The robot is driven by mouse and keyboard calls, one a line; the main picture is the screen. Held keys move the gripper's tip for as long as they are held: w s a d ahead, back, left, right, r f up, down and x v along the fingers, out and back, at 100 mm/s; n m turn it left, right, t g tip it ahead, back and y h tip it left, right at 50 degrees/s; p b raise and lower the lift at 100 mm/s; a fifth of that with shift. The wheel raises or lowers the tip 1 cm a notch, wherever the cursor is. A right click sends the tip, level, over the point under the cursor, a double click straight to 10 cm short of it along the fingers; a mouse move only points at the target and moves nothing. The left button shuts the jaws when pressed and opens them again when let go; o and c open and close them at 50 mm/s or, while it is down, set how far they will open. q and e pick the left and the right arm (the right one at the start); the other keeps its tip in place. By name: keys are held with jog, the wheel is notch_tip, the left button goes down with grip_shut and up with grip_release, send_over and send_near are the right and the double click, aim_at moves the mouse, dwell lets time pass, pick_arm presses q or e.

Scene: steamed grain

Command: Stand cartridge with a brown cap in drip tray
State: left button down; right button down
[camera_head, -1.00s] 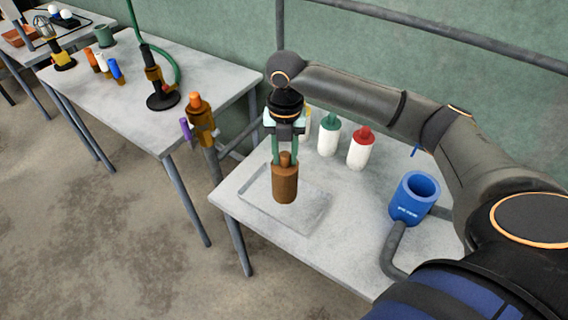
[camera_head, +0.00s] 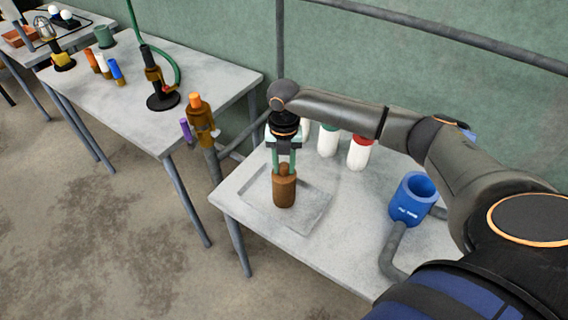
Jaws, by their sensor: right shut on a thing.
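The brown cartridge with a brown cap (camera_head: 284,191) is upright over the middle of the drip tray. The drip tray (camera_head: 310,216) is a shallow, pale, see-through tray on the near table. My right gripper (camera_head: 284,168) points down and is shut on the cartridge at its cap. The cartridge's lower end is at or just above the tray floor; I cannot tell whether it touches. My left gripper is not in view.
Behind the tray stand a white bottle with a green top (camera_head: 328,141) and one with a red top (camera_head: 360,152). A blue cup-shaped holder (camera_head: 413,199) is at the table's right. A post with orange and purple pieces (camera_head: 200,118) stands left of the table (camera_head: 236,196).

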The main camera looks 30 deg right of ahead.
jog(key=c, duration=0.6)
grip_release()
jog(key=shift+f, duration=0.1)
notch_tip(320, 180, up, 12)
jog(key=s+a+f+m+t+y, duration=0.2)
jog(key=a+f+m, duration=0.4)
jog(key=a+f, duration=0.3)
jog(key=s+a+f+m+t+y, duration=0.2)
jog(key=a+f+m, duration=0.4)
jog(key=f, duration=0.5)
jog(key=s+f+m+t, duration=0.1)
jog(key=s+f+m, duration=0.1)
jog(key=s+m, duration=0.3)
jog(key=s+d+f+m+t+h, duration=0.1)
jog(key=s+f+m+t, duration=0.1)
jog(key=s+m, duration=0.3)
jog(key=s+d+f+m+t, duration=0.1)
jog(key=s+f+m+t, duration=0.1)
jog(key=s+m, duration=0.2)
jog(key=shift+s+d+f+m+h, duration=0.1)
jog(key=shift+s+f+m+h, duration=0.1)
jog(key=shift+s, duration=0.25)
jog(key=shift+s+d+f+m+h, duration=0.1)
jog(key=shift+s+f+m, duration=0.1)
jog(key=shift+s, duration=0.25)
